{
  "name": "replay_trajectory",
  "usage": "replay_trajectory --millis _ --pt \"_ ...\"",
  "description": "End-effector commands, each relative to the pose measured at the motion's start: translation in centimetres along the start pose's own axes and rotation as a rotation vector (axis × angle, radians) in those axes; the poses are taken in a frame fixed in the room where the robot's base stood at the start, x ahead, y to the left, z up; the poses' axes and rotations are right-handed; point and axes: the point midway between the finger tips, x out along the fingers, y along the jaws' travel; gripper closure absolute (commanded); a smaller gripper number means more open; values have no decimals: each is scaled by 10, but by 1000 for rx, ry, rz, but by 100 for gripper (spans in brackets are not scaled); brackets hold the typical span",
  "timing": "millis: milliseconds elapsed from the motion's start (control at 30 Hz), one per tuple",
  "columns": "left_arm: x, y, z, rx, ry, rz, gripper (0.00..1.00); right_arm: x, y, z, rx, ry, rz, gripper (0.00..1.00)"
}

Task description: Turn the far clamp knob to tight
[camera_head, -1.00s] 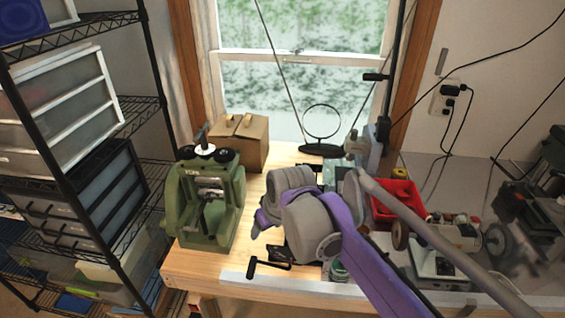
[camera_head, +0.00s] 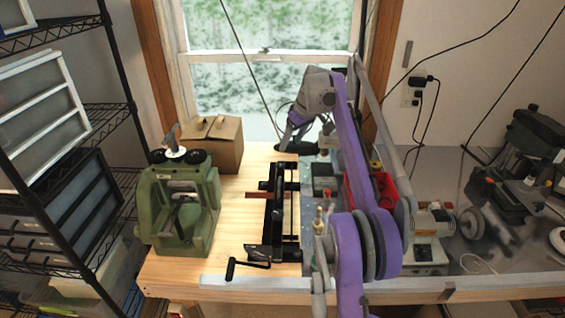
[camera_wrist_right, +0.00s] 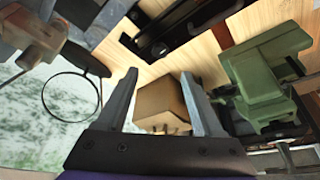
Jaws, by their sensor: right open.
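My right gripper (camera_head: 292,138) is raised over the back of the bench near the window, open and empty. In the right wrist view its two fingers (camera_wrist_right: 158,76) stand apart with the cardboard box beyond them. A grey-blue plate (camera_head: 307,188) lies on the bench beside my right arm. A red knob (camera_head: 325,189) and a brass-coloured knob (camera_head: 318,215) stand near it; I cannot tell which clamps they belong to. A tan-grey fitting (camera_wrist_right: 38,38) shows at the upper left of the right wrist view, clear of the fingers; it may be the far clamp. My right arm hides part of this area.
A black vise (camera_head: 275,215) with a crank handle lies left of the plate. The green machine (camera_head: 178,210) and cardboard box (camera_head: 213,145) stand farther left. A ring stand (camera_wrist_right: 72,95) is close to the gripper. A red bin (camera_head: 387,190) sits right of my arm.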

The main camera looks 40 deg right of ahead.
Motion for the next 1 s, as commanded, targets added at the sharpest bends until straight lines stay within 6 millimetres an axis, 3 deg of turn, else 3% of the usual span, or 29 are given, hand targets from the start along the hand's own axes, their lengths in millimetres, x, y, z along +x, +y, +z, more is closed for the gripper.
replay_trajectory --millis 533,733,1000 --pt "12 0 14 0 -12 0 100 90 -1 0 -1 0 0 32" --pt "13 0 15 0 -13 0 100 104 0 0 0 0 0 32" --pt "13 0 15 0 -13 0 100 106 0 0 0 1 0 32"
